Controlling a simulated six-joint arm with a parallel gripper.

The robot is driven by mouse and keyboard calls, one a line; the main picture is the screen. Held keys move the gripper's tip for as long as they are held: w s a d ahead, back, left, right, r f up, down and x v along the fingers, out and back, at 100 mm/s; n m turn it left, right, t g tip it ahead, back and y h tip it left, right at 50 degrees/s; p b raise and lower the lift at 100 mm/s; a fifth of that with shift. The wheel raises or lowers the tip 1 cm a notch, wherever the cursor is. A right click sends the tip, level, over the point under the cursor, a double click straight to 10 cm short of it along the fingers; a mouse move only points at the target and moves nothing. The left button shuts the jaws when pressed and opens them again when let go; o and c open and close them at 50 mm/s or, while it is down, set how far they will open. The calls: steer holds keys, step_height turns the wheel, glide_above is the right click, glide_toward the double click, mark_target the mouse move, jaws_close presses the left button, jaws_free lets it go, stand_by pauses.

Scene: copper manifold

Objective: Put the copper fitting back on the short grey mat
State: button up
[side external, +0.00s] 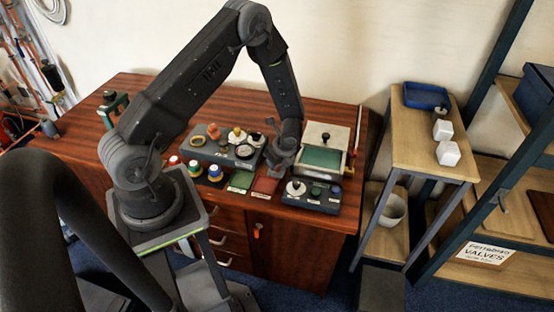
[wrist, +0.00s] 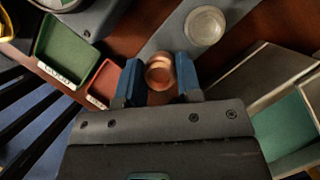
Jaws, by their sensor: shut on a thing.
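My gripper (wrist: 160,82) is shut on the copper fitting (wrist: 160,72), a short round copper piece with an open end, held between two blue fingers. In the side external view my gripper (side external: 282,160) is low over the bench, right of the grey tray of rings; the fitting cannot be made out there. A plain grey strip (wrist: 168,42) runs up and right just beyond the fingers in the wrist view; it may be the short grey mat. A silver round cup (wrist: 205,25) stands on it. I cannot tell the fitting's height above the bench.
A green tray (wrist: 73,47) and a red tray (wrist: 103,80) lie left of my fingers. An open box with a green inside (side external: 322,158) stands behind. Ring tray (side external: 206,153) is left.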

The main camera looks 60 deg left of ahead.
steer(key=shift+f, duration=0.15)
steer(key=o, duration=1.5)
steer(key=shift+r, duration=4)
